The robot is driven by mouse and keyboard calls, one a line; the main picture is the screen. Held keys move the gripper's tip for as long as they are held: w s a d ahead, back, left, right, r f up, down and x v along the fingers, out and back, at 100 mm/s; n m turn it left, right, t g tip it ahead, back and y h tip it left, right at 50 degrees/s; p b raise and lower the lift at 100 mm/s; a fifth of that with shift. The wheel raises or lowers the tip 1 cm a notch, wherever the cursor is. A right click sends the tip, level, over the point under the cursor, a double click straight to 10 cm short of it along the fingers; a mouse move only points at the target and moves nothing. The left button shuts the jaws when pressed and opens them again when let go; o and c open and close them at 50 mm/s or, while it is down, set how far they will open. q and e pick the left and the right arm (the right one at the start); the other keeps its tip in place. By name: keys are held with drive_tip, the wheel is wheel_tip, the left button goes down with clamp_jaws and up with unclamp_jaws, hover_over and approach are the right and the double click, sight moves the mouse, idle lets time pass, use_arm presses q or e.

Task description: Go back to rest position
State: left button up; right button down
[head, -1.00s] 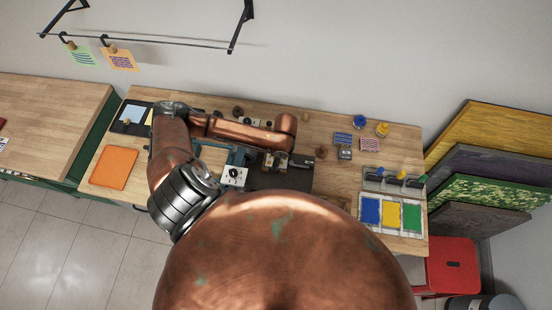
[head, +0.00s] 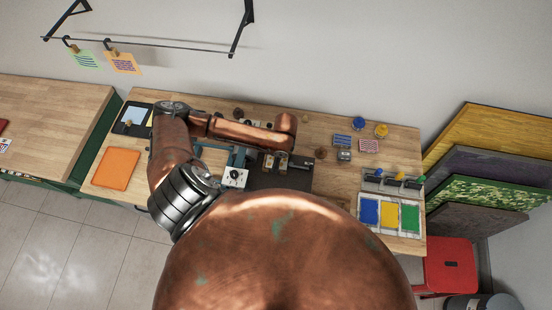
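My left arm (head: 180,170) comes in from the left, bends over the workbench (head: 340,210) and reaches right along its back half. Its end lies over the dark plate of a press-like device (head: 236,178) near the bench middle. My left gripper (head: 276,162) is small and dark there, partly hidden by the arm; the state of its fingers cannot be made out. My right gripper is not in view. A large copper part of my own body covers the lower middle of the picture.
An orange sheet (head: 115,168) lies at the bench's left. Leaning boards (head: 495,140) and a red stool (head: 450,262) stand right of the bench.

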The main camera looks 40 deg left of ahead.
use_arm(q)
drive_tip(key=shift+r+p, duration=0.55)
drive_tip(key=shift+r, duration=0.1)
drive_tip(key=shift+r+p, duration=1)
drive_tip(key=shift+r, duration=1.55)
